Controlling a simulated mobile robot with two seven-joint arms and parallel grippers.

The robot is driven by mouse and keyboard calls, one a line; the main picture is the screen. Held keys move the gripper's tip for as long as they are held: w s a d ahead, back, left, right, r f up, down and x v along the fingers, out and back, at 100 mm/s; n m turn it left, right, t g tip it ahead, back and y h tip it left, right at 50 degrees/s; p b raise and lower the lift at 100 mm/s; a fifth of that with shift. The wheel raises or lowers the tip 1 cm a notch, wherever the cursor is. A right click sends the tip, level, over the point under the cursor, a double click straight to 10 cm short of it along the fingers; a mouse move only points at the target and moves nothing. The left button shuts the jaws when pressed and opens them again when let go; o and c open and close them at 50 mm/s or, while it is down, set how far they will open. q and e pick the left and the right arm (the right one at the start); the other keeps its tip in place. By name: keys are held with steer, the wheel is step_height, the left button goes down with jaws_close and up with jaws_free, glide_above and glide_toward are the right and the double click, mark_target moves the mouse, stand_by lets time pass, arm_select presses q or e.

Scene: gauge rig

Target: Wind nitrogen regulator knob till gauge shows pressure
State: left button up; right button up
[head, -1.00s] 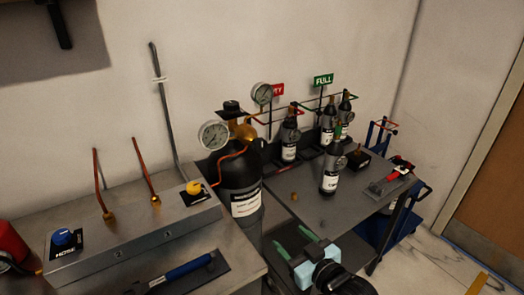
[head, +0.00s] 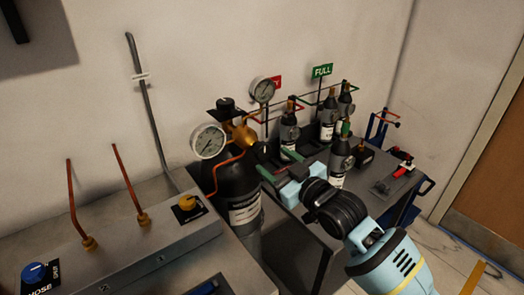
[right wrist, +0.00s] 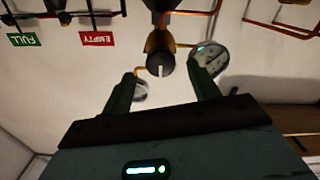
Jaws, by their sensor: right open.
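The nitrogen regulator (head: 243,137) is a brass body on top of a dark cylinder (head: 238,195). Two round white-faced gauges, one at the left (head: 209,141) and one higher at the right (head: 262,90), are attached; their needles are too small to read. The dark round knob (right wrist: 160,66), with a white mark, faces the right wrist camera. My right gripper (head: 267,163) is open, its green fingers pointing at the regulator from the right. In the right wrist view the knob appears between the fingers; contact cannot be told. My left gripper is not in view.
A grey pipe (head: 145,110) runs up the wall.

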mark_target(265, 154)
steer(key=shift+x, duration=3.1)
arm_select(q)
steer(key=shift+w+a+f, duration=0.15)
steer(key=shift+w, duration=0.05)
arm_select(e)
steer(key=c, duration=1)
steer(key=shift+o, duration=0.2)
